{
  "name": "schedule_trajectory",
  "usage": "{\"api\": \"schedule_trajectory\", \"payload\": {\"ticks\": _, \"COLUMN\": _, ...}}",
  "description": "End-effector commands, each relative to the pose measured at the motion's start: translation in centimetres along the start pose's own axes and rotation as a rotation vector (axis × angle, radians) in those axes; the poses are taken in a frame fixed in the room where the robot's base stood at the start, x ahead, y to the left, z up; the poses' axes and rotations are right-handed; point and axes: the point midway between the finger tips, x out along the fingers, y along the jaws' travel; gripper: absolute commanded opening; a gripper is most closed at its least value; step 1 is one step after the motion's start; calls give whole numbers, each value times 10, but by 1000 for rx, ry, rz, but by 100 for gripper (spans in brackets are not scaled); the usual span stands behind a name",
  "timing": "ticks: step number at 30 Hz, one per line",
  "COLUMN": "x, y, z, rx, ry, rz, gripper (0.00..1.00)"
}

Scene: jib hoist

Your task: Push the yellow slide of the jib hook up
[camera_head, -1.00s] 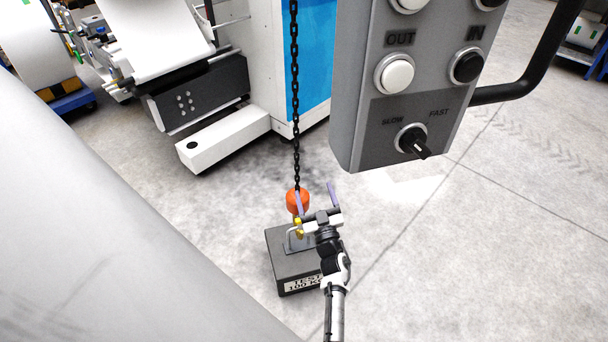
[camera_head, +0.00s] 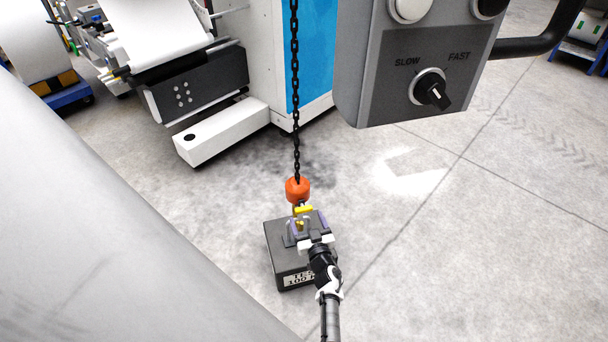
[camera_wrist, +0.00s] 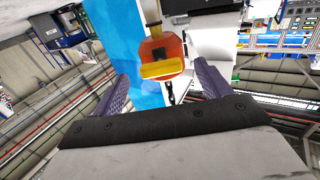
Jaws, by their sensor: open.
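The jib hook's orange block (camera_head: 297,189) hangs on a black chain above a dark test weight (camera_head: 284,262) on the floor. The yellow slide (camera_head: 304,210) shows just below the block. My gripper (camera_head: 308,222) is open at the hook, above the weight, and partly hides the hook's lower part. In the wrist view, which looks upside down, the yellow slide (camera_wrist: 162,70) lies across the orange block (camera_wrist: 162,50), in the gap between my two purple fingers (camera_wrist: 161,75). Whether a finger touches the slide cannot be told.
A grey control pendant (camera_head: 415,60) with a SLOW/FAST knob hangs close at the upper right. A machine with a white roll and a low white box (camera_head: 222,132) stands at the back left. The floor to the right of the weight is clear.

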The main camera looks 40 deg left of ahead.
Motion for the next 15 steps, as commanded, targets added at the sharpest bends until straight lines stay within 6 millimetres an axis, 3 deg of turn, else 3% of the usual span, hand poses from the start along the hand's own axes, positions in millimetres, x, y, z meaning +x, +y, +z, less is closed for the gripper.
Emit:
{"api": "schedule_trajectory", "payload": {"ticks": 6, "x": 30, "y": 0, "z": 3, "rx": -1, "ry": 2, "rz": 0, "gripper": 76}}
{"api": "schedule_trajectory", "payload": {"ticks": 15, "x": 44, "y": 0, "z": 0, "rx": 1, "ry": 0, "rz": 1, "gripper": 76}}
